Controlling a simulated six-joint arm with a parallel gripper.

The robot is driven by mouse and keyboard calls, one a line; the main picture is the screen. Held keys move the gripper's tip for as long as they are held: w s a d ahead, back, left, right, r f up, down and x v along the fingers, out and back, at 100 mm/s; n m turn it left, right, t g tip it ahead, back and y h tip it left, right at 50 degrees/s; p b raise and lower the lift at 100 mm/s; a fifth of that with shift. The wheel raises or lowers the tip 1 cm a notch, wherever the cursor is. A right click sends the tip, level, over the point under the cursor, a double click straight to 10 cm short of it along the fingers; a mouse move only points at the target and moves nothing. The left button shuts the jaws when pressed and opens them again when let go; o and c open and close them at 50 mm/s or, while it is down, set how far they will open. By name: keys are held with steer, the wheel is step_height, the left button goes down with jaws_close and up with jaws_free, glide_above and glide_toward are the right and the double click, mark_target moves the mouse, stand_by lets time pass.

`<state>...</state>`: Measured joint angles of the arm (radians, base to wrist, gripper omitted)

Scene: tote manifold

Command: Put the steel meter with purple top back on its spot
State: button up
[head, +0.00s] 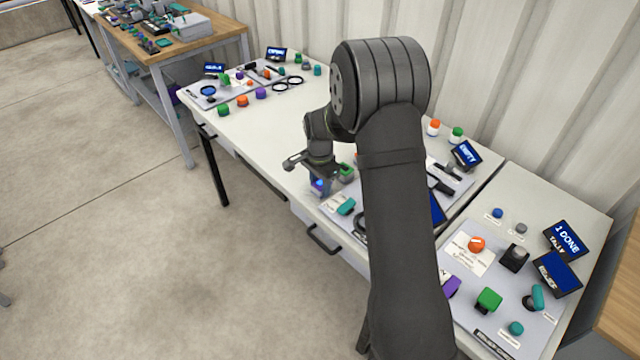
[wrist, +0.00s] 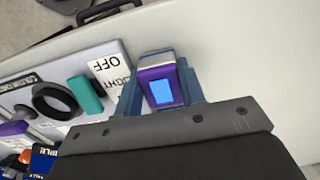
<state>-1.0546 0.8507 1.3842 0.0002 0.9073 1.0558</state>
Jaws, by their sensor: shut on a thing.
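The steel meter with the purple top (wrist: 159,84) sits between the fingers of my gripper (wrist: 158,95) in the wrist view, its lit blue screen facing the camera. In the head view the meter (head: 318,185) shows small and purple-blue at the front edge of the middle panel. My gripper (head: 322,180) is shut on it there, low over the white table. Whether the meter touches the table or panel below cannot be told. In the wrist view, white labels reading "OFF" and "LIGHT" (wrist: 108,68) lie on the panel just left of the meter.
A teal handle (wrist: 86,95) and a black ring (wrist: 54,101) stand on the panel (wrist: 20,78) left of my gripper. A right-hand panel (head: 465,295) holds knobs and screens. The table (head: 275,120) is clear between the left and middle panels.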

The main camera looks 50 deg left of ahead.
mark_target(320, 183)
steer(key=o, duration=1.1)
steer(key=shift+f, duration=0.1)
step_height(320, 183, up, 12)
steer(key=shift+r, duration=0.2)
steer(key=shift+f, duration=0.1)
step_height(320, 183, down, 13)
steer(key=shift+r, duration=2.25)
steer(key=shift+f, duration=0.1)
